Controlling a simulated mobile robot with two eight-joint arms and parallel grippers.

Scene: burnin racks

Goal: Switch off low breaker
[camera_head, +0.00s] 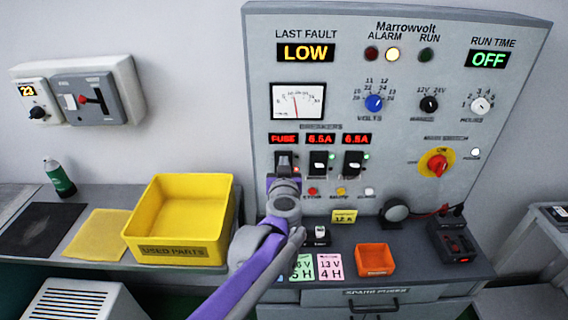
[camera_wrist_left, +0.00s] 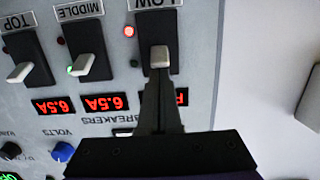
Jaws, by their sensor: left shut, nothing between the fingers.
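The low breaker (camera_head: 284,160) is the leftmost of three on the grey panel, under a display reading FUSE. In the left wrist view its pale lever (camera_wrist_left: 160,57) stands in a black switch plate, with a lit red lamp beside it. My left gripper (camera_head: 285,178) is shut and empty, right at this breaker and covering part of it. In the left wrist view the gripper's closed fingertips (camera_wrist_left: 158,82) reach the lever's edge; I cannot tell if they touch. My right gripper is not in view.
The middle breaker (camera_head: 319,164) and top breaker (camera_head: 353,162) stand close by, with green lamps and 6.5A displays. The panel (camera_head: 400,210) also has knobs and a red main switch (camera_head: 437,163). A yellow bin (camera_head: 180,250) and an orange tray (camera_head: 375,262) stand below.

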